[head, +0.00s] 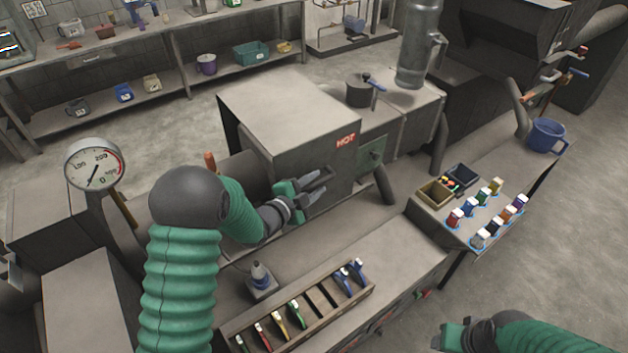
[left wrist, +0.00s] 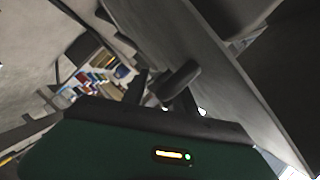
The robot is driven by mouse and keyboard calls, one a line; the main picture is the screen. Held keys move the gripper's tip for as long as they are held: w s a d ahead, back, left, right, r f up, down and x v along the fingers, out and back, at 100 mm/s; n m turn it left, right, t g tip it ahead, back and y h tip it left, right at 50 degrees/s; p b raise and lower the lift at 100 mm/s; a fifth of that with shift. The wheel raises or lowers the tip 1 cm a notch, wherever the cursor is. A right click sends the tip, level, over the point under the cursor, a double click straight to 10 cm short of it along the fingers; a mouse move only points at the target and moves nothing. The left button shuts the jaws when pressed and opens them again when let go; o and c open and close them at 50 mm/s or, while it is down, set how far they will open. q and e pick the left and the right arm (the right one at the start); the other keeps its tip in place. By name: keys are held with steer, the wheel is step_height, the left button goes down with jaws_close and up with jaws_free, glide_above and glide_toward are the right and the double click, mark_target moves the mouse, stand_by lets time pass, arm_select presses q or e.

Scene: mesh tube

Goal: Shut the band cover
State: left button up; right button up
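A large grey box-shaped cover (head: 285,107) with a red HOT label stands at the middle of the head view. Its front panel faces my left gripper (head: 318,187). A dark handle bar (left wrist: 180,82) sticks out toward the fingers in the left wrist view, beside a large grey panel (left wrist: 190,60). My left gripper's fingers are apart, with the handle bar's end at or between them; whether they touch it is unclear. My right gripper (head: 447,338) is at the bottom right of the head view, away from the cover, and its finger gap is unclear.
Several small bottles and bins (head: 435,193) are to the right. A gauge (head: 95,165) stands at left.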

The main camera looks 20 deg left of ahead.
arm_select(q)
steer(key=shift+d, duration=0.2)
steer(key=shift+c, duration=0.4)
steer(key=shift+w+d, duration=0.1)
steer(key=shift+w, duration=0.05)
steer(key=c, duration=0.7)
jaws_close()
steer(key=shift+s+a+f, duration=0.15)
steer(key=shift+s+a, duration=0.05)
